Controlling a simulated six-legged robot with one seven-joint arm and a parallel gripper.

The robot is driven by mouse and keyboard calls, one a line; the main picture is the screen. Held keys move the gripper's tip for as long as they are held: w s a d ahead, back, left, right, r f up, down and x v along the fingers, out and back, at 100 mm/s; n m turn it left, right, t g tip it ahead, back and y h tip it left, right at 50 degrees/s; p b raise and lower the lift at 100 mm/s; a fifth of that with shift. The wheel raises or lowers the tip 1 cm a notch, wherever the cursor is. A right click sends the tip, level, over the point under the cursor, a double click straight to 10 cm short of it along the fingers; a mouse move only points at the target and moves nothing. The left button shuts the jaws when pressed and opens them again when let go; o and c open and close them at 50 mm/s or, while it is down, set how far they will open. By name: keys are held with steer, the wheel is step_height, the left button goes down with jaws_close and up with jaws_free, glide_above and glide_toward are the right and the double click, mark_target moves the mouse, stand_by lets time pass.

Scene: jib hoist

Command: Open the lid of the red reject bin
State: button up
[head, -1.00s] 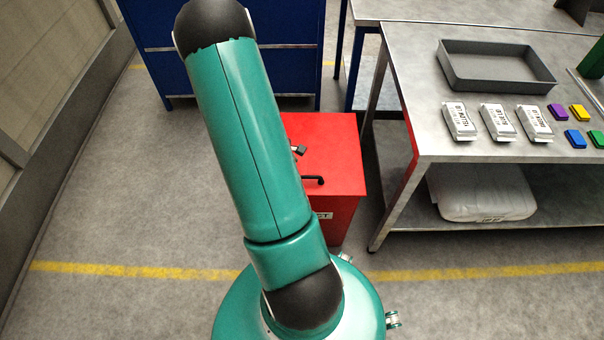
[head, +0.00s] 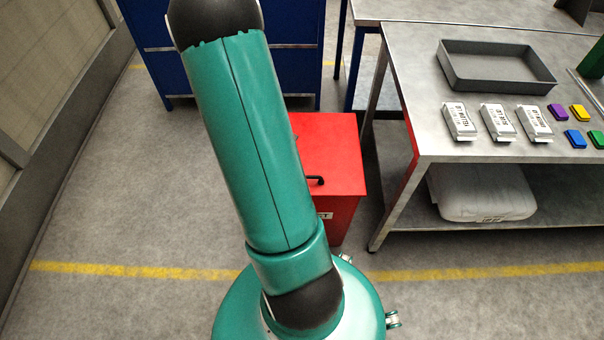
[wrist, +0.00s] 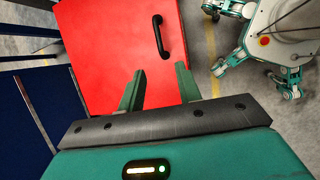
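The red reject bin (head: 341,200) stands on the floor beside the steel workbench, partly hidden behind my arm in the head view. Its red lid (head: 333,150) lies flat and looks closed, with a black bar handle (head: 315,181) near its front edge. In the wrist view the lid (wrist: 110,45) fills the upper middle, and the handle (wrist: 161,37) lies ahead of my gripper. My gripper (wrist: 158,82) has its two green fingers spread apart with nothing between them. It is apart from the handle. My gripper is hidden behind my arm in the head view.
The steel workbench (head: 440,120) at right holds a grey tray (head: 495,85), several white packets and coloured blocks. A white sack (head: 480,190) lies on its lower shelf. A blue cabinet (head: 290,60) stands behind the bin. The floor at left is clear.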

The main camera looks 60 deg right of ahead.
steer(key=shift+w+a+r, duration=0.1)
steer(key=shift+r, duration=0.15)
stand_by(0.4)
steer(key=v, duration=1.3)
steer(key=shift+r, duration=0.4)
steer(key=shift+a, duration=0.1)
